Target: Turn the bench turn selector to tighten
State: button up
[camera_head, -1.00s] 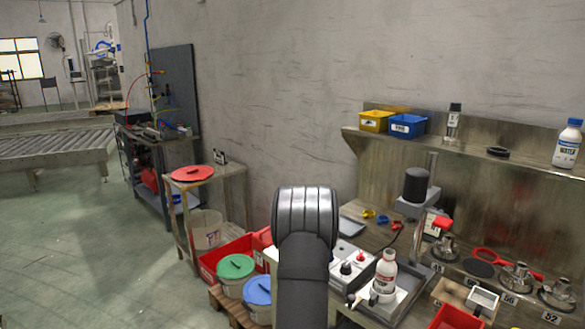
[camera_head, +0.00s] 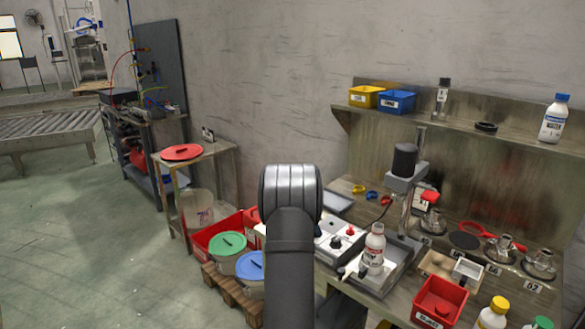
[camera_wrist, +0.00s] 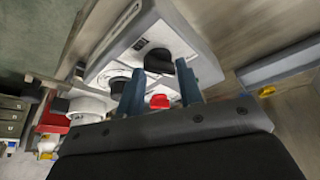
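The white control box (camera_head: 343,236) sits on the bench just right of my arm in the head view, and its panel (camera_wrist: 110,50) also shows in the wrist view. It carries a large black knob (camera_wrist: 158,62), a second dark knob (camera_wrist: 118,86) and a red knob (camera_wrist: 160,101). Their labels are too small to read, so I cannot tell which is the turn selector. My gripper (camera_wrist: 160,67) is open, its two blue fingers apart. The large black knob shows between the fingertips; contact cannot be told. In the head view my arm hides the gripper and part of the box.
A drill-like stand (camera_head: 405,165) rises behind. Lidded buckets (camera_head: 228,244) stand at lower left.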

jog(key=s+a+r+n+t+y, duration=0.1)
jog(key=s+r+n, duration=0.2)
jog(key=r+n, duration=0.35)
jog(key=s+a+r+n+t+y, duration=0.1)
jog(key=s+a+r+n+t, duration=0.15)
jog(key=r, duration=0.65)
jog(key=shift+g, duration=0.35)
jog(key=x, duration=1.1)
jog(key=s+x, duration=0.1)
jog(key=x, duration=0.5)
jog(key=shift+d+f, duration=0.1)
jog(key=shift+d, duration=0.25)
